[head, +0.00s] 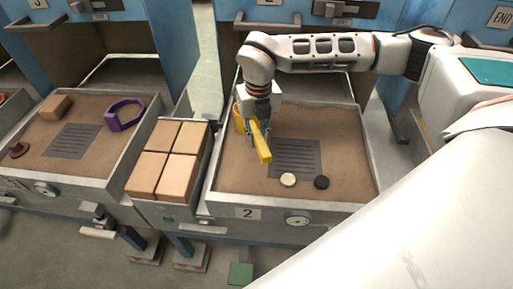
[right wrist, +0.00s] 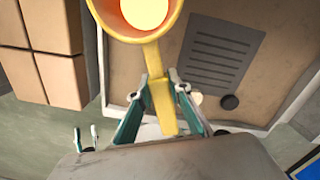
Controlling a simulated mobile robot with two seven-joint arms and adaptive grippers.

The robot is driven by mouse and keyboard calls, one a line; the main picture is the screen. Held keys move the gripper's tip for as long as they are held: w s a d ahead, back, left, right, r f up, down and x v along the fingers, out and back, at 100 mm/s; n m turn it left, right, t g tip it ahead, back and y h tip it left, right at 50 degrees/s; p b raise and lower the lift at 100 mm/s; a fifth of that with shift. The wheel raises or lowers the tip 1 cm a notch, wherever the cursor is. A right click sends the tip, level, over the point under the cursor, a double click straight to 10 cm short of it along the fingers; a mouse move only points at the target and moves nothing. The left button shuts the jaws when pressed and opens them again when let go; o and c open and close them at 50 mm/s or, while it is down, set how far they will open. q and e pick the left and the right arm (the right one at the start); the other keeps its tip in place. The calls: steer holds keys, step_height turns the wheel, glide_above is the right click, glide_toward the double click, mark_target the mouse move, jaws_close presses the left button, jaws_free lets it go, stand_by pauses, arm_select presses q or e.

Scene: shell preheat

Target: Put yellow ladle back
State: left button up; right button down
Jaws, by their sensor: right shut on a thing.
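The yellow ladle (head: 262,143) is above the sand of drawer 2 (head: 222,172). My right gripper (right wrist: 159,84) is shut on its handle (right wrist: 162,104). In the right wrist view the ladle's round cup (right wrist: 150,34) is at the top edge, with a bright glowing fill inside. In the head view the cup is partly behind my gripper (head: 258,122). I cannot tell whether the ladle touches the sand. My left gripper (right wrist: 85,137) shows small and empty at the lower left of the right wrist view, its fingers spread; the head view does not show it.
Drawer 2 also holds a dark grate (head: 297,157), a cream disc (head: 288,180) and a black disc (head: 321,182). A box of tan blocks (head: 182,137) stands to its left. Farther left, another drawer (head: 75,188) holds a purple ring (head: 113,118) and a small block (head: 55,107).

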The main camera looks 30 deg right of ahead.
steer(key=shift+f, duration=0.45)
step_height(320, 180, down, 3)
steer(key=shift+f, duration=0.2)
steer(key=shift+f+b, duration=0.3)
steer(key=c, duration=1.9)
jaws_free()
